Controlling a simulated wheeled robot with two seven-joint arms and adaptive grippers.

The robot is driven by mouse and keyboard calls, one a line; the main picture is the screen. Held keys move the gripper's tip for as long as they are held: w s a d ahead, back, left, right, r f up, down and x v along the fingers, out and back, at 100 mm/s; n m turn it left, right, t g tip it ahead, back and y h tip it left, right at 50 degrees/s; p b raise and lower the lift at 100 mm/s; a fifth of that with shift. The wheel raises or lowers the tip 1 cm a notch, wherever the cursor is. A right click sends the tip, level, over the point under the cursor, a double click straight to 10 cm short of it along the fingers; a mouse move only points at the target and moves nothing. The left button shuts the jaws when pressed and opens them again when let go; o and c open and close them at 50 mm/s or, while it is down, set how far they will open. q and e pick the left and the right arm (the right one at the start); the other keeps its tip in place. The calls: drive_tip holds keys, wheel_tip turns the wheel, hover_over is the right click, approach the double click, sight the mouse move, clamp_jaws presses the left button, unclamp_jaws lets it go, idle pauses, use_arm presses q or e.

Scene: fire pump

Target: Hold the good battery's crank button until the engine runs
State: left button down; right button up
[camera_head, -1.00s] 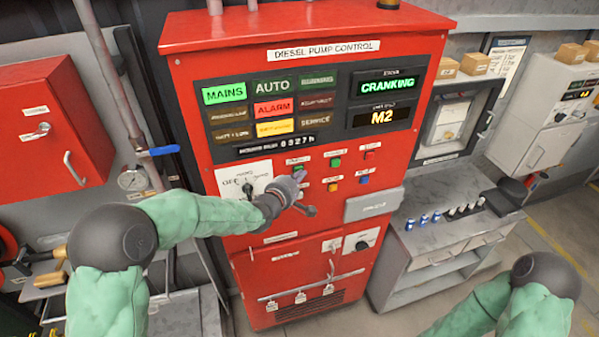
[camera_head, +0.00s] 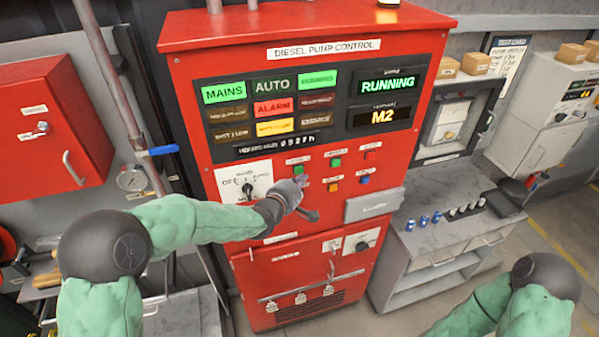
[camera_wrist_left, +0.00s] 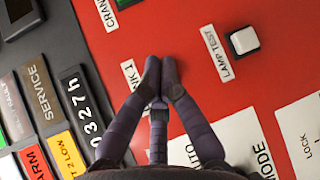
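The red diesel pump control cabinet (camera_head: 215,150) stands in front of me. Its upper right display (camera_head: 388,86) reads RUNNING and the one below (camera_head: 383,116) reads M2. A green button (camera_head: 298,169) shows just above the fingertips of my left gripper (camera_head: 300,182). In the left wrist view the fingers (camera_wrist_left: 160,66) are together, empty, beside a label ending "NK 1" (camera_wrist_left: 131,76). Whether they touch the button cannot be told. Another green button (camera_head: 334,162) lies to the right; it shows at the top of the wrist view (camera_wrist_left: 125,3). My right gripper is out of view.
A mode switch (camera_head: 247,187) is left of my left gripper. A grey box (camera_head: 373,205) juts from the lower right. A grey bench (camera_head: 440,240) stands at the right.

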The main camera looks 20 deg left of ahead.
use_arm(q)
drive_tip(key=shift+s, duration=0.1)
drive_tip(key=shift+s+d+b, duration=0.2)
drive_tip(key=shift+s+d, duration=0.5)
drive_tip(key=shift+s, duration=0.3)
drive_tip(key=shift+s+d+b, duration=0.15)
drive_tip(key=shift+s+d, duration=0.55)
drive_tip(key=shift+s, duration=0.3)
drive_tip(key=s+d+f+m+g+b, duration=0.1)
drive_tip(key=s+f+m+g+b, duration=0.2)
drive_tip(key=f, duration=0.8)
drive_tip(key=s+d+f+m+g+b, duration=0.15)
drive_tip(key=f+b, duration=0.25)
drive_tip(key=f, duration=0.7)
drive_tip(key=s+f+m+g+b, duration=0.2)
drive_tip(key=s+f+b, duration=0.15)
drive_tip(key=f, duration=0.75)
drive_tip(key=s+d+f+m+g+b, duration=0.2)
drive_tip(key=s+f+m+g+b, duration=0.2)
drive_tip(key=s+f, duration=0.6)
drive_tip(key=s+d+f+m+g+h+b, duration=0.1)
drive_tip(key=s+d+f+m+g+b, duration=0.1)
drive_tip(key=s+f+m+g+b, duration=0.2)
drive_tip(key=s+f+b, duration=0.3)
drive_tip(key=s+f, duration=0.4)
drive_tip(key=f, duration=0.6)
drive_tip(key=shift+d+f+m+b, duration=0.2)
drive_tip(key=shift+f+m+b, duration=0.15)
drive_tip(key=shift+f, duration=0.05)
